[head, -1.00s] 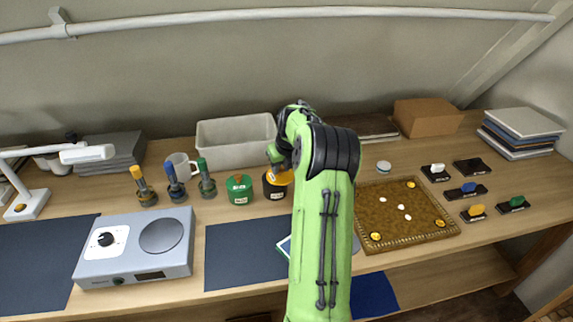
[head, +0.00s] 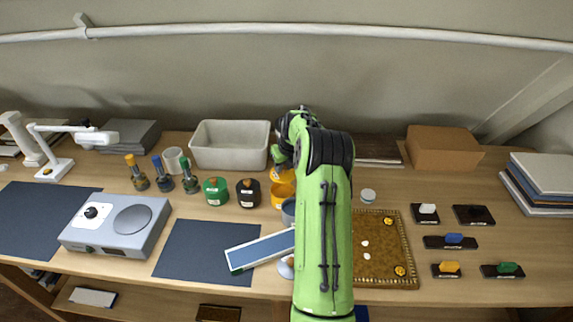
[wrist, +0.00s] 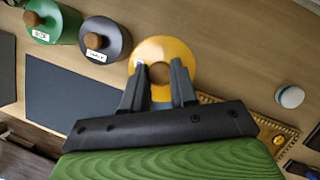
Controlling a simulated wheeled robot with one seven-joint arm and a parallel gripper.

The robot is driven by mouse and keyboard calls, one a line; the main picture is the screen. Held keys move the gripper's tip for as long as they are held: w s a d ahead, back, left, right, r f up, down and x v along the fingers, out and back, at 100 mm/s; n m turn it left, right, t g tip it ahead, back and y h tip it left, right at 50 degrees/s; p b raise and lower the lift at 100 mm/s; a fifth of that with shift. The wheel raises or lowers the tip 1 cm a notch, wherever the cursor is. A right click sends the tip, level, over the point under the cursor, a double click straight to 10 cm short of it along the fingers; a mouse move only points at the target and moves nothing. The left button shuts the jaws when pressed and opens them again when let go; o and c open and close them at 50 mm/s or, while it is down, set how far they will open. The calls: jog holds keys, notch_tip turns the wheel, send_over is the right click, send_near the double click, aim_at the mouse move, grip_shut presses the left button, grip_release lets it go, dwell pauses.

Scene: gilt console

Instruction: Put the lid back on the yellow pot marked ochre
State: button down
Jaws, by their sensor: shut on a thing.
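My gripper (wrist: 158,88) is shut on the wooden knob (wrist: 160,72) of the yellow lid (wrist: 178,52). In the head view the lid (head: 287,177) is held just above or at the top of the yellow pot (head: 282,197). I cannot tell whether the lid touches the rim. In the wrist view the lid hides most of the pot, and a small pale label shows at its left edge. My gripper in the head view (head: 279,165) is partly hidden by my own green arm.
A black pot (head: 248,193) and a green pot (head: 216,191), both lidded, stand close on the left. A grey cup-like thing (head: 288,211) stands just in front, partly hidden. A grey bin (head: 230,147) is behind. A round white-topped item (head: 368,196) and a gilt tray (head: 409,262) are right.

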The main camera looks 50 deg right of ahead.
aim_at(284, 176)
jog(key=shift+w+a+f+b, duration=0.15)
jog(key=shift+a+f+b, duration=0.05)
jog(key=shift+f+b, duration=2.15)
jog(key=shift+f, duration=0.9)
jog(key=shift+f, duration=0.15)
jog(key=shift+c, duration=1.7)
grip_release()
jog(key=shift+r+p, duration=2.8)
jog(key=shift+r, duration=0.8)
